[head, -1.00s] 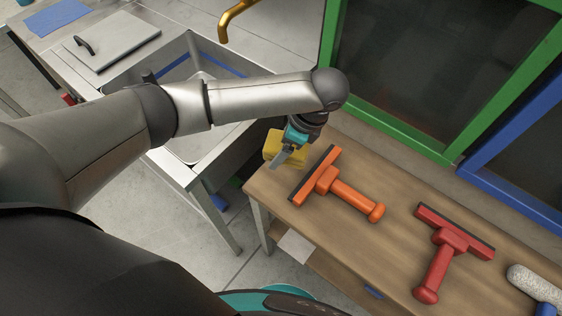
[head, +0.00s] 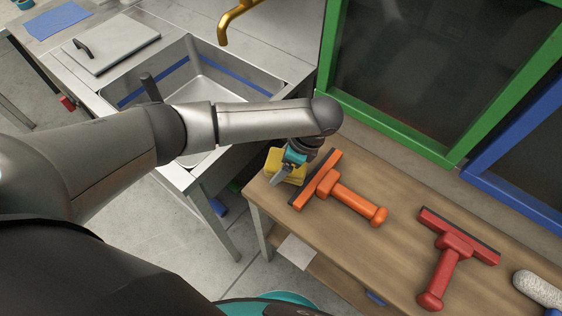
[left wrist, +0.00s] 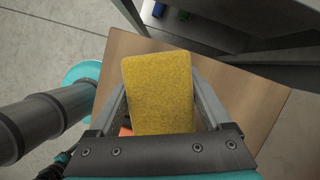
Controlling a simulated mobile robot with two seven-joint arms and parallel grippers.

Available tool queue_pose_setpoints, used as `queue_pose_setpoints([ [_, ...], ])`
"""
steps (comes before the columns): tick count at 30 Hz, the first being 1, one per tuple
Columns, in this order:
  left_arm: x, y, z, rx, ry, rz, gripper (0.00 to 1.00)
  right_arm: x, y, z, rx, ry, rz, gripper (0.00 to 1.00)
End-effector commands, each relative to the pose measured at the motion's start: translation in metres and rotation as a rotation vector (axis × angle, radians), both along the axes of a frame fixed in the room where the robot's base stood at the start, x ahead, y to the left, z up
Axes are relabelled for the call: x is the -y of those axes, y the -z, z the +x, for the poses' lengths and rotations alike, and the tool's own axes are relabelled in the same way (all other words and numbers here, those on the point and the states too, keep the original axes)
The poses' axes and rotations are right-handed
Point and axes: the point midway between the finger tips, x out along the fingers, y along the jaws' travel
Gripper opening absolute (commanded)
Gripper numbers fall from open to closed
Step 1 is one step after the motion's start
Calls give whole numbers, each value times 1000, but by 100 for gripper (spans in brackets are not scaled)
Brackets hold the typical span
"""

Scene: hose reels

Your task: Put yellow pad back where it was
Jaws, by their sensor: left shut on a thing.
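The yellow pad (head: 272,163) is at the left end of the wooden table (head: 312,222), left of the orange squeegee (head: 345,194). My left gripper (head: 282,172) is shut on it, partly covering it in the head view. In the left wrist view the pad (left wrist: 158,92) fills the space between my two fingers (left wrist: 165,112). The wooden table top (left wrist: 250,90) shows below and around it. I cannot tell whether the pad touches the table. My right gripper is not in view.
A red squeegee (head: 447,256) and a pale fluffy roller (head: 538,288) lie further right on the table. A steel sink (head: 262,78) with a gold tap (head: 226,20) stands at the left. Green (head: 388,128) and blue (head: 512,208) frames stand behind the table.

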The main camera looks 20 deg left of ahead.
Motion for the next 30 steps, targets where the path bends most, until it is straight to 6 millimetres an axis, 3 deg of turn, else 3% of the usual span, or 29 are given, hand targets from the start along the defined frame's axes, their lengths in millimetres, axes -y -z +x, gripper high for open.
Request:
queue_pose_setpoints([
  [3, 0, 4, 0, 0, 0, 0, 28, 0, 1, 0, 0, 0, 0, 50],
  [4, 0, 3, 0, 0, 1, 0, 85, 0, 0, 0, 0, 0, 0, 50],
  [8, 0, 3, 0, 0, 0, 0, 100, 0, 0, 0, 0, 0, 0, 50],
  [16, 0, 2, 0, 1, 0, 0, 100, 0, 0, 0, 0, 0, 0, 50],
  [20, 0, -9, 1, 3, 1, 0, 100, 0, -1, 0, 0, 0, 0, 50],
  [30, 27, -79, 2, 2, 3, -3, 100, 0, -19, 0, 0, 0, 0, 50],
])
